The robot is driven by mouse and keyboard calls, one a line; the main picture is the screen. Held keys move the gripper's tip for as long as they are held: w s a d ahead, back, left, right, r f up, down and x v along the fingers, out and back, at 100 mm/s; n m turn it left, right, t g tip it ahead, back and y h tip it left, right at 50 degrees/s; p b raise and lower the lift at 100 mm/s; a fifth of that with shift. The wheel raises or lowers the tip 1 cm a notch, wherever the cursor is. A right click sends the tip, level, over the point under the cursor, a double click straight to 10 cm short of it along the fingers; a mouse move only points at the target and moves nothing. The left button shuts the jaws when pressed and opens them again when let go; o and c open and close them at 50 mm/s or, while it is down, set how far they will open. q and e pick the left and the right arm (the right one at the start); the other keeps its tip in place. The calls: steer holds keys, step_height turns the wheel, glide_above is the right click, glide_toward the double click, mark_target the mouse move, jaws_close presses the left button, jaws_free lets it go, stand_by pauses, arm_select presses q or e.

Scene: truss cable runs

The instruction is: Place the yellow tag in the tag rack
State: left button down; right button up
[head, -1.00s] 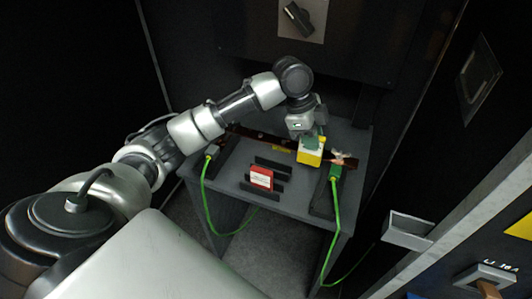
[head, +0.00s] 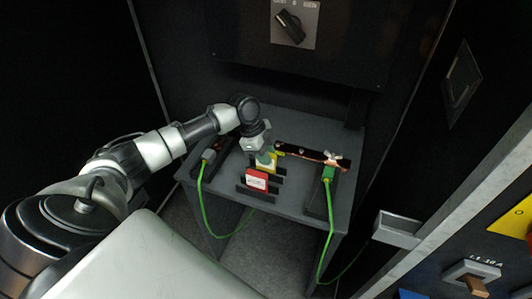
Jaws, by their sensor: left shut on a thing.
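My left gripper (head: 265,156) is shut on the yellow tag (head: 272,168) and holds it upright. The tag is at the back part of the black tag rack (head: 243,189), just behind the red tag (head: 257,180). I cannot tell whether the yellow tag touches the rack or is slightly above it. The red tag with a white label stands in the front of the rack and hides part of it. My right gripper is not in view.
The rack is on a grey table (head: 290,204). A copper-coloured bar (head: 300,152) lies behind, with a green clamp (head: 329,172) at its right end. Green cables (head: 331,215) hang off the front edge. A dark cabinet panel with a rotary switch (head: 290,26) stands behind.

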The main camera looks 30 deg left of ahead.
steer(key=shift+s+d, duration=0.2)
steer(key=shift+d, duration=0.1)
arm_select(q)
steer(key=shift+f, duration=0.15)
steer(key=c, duration=1.1)
jaws_free()
steer(key=shift+o, duration=0.2)
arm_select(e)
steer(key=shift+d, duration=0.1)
arm_select(q)
steer(key=shift+r, duration=0.25)
steer(key=b+v, duration=0.1)
steer(key=v, duration=1.1)
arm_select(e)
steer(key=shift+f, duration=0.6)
arm_select(q)
steer(key=shift+f, duration=0.15)
